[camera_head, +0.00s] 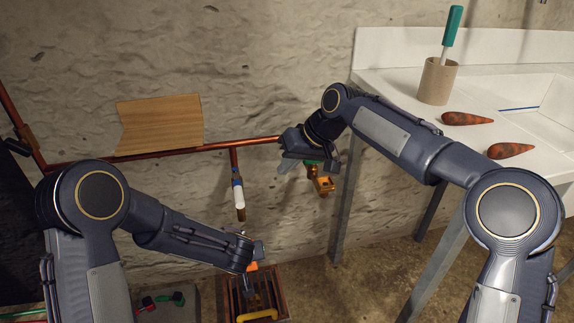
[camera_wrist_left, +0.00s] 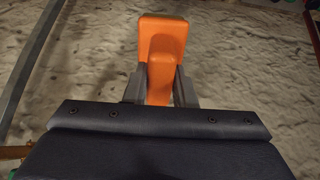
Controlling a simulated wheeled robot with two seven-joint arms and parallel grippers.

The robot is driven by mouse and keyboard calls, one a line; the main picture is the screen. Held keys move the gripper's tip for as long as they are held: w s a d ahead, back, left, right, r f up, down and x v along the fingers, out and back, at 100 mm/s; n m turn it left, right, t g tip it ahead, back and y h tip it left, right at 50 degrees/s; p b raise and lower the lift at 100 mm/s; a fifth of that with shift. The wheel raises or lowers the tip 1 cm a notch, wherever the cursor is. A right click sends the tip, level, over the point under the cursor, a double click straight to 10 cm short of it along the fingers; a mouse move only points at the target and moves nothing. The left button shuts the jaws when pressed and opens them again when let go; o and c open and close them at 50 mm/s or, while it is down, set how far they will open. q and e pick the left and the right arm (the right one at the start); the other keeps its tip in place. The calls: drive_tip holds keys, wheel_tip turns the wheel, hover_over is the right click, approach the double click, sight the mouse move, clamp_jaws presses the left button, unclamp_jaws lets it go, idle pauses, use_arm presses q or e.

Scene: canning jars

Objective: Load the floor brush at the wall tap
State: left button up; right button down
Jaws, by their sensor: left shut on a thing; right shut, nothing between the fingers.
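My left gripper (camera_head: 254,270) is low in front of the wall, over a brown slatted crate or grate on the floor. It is shut on an orange handle (camera_wrist_left: 162,45), which stands between the fingers in the left wrist view; I cannot tell whether it belongs to the floor brush. The brass wall tap (camera_head: 324,185), with a green part (camera_head: 312,163), is under the copper pipe. My right gripper (camera_head: 289,166) is shut and empty, close beside the tap's green part; I cannot tell whether they touch. The gripper partly hides the tap.
A copper pipe (camera_head: 190,152) runs along the wall, with a wooden board (camera_head: 160,124) above it. A white-and-blue fitting (camera_head: 238,188) hangs from it. The crate (camera_head: 284,305) has a yellow bar (camera_head: 257,315). At right, a white sink counter (camera_head: 385,82) stands on grey legs.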

use_arm(q)
drive_tip(key=s+b, duration=0.5)
drive_tip(key=s, duration=0.2)
drive_tip(key=shift+d, duration=0.35)
idle(1.1)
drive_tip(key=s+r, duration=0.4)
drive_tip(key=s, duration=0.1)
drive_tip(key=shift+d, duration=0.3)
idle(1.1)
